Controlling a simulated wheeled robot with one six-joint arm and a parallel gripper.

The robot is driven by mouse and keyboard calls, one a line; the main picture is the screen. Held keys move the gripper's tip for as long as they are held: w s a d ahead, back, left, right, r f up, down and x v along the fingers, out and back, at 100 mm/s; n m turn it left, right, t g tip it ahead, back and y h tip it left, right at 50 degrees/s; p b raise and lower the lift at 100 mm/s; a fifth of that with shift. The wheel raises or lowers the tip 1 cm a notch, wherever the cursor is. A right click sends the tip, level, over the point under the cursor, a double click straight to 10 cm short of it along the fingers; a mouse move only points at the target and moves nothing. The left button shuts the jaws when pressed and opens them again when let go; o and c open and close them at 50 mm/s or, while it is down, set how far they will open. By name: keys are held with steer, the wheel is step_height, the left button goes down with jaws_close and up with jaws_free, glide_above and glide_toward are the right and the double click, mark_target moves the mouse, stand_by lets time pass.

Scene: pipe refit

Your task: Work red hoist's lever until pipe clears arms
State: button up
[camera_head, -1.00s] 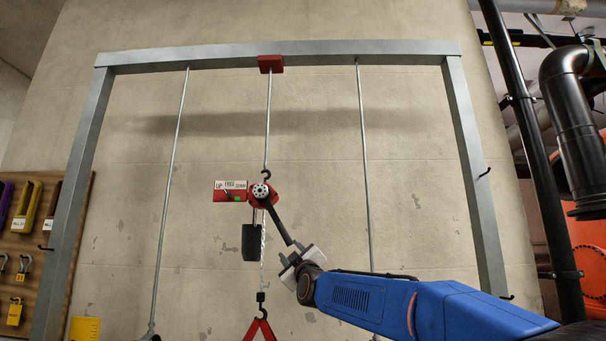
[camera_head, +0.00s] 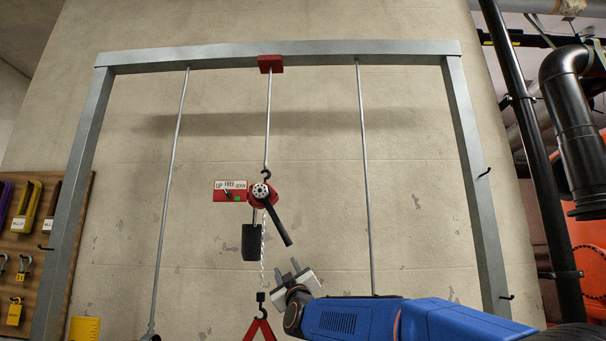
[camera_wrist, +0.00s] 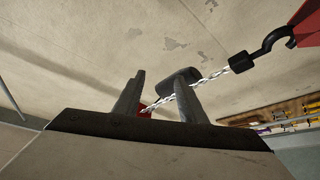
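The red hoist (camera_head: 261,195) hangs by a hook from a rod under the gantry beam. Its black lever (camera_head: 276,220) slants down to the right. A red plate reading UP, FREE, DOWN (camera_head: 230,191) is at its left, with a small pointer and a green mark. The chain (camera_head: 263,245) runs down to a black hook (camera_head: 262,309) holding a red sling or spreader (camera_head: 258,331). My gripper (camera_head: 294,267) is open and empty, just below the lever's free end and apart from it. In the wrist view the chain passes behind the open fingers (camera_wrist: 160,98). The pipe and its arms are not visible.
A grey gantry frame (camera_head: 330,48) spans the wall, with two thin rods hanging left (camera_head: 172,165) and right (camera_head: 365,165) of the hoist. A black block (camera_head: 251,242) hangs beside the chain. A wooden tool board (camera_head: 72,225) is at the left, dark pipework (camera_head: 575,125) at the right.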

steer(key=shift+a, duration=0.1)
steer(key=shift+a+f+m+t+h, duration=0.1)
steer(key=shift+a+f+m+h, duration=0.1)
steer(key=shift+a+f+m, duration=0.25)
steer(key=shift+a+f+m+t+h, duration=0.1)
steer(key=shift+a+f+m+h, duration=0.2)
steer(key=shift+f, duration=0.4)
steer(key=shift+a+f+m+t+h, duration=0.1)
steer(key=shift+a+f+m, duration=0.1)
steer(key=shift+f+m, duration=0.3)
steer(key=a+f+m+h, duration=0.1)
steer(key=a+f+m, duration=0.1)
steer(key=a+f, duration=0.1)
steer(key=shift+w+h, duration=0.1)
steer(key=shift+h, duration=0.2)
steer(key=shift+r, duration=0.1)
steer(key=shift+d+r+n+y, duration=0.8)
steer(key=shift+d+r+n, duration=0.25)
steer(key=shift+d+r, duration=0.35)
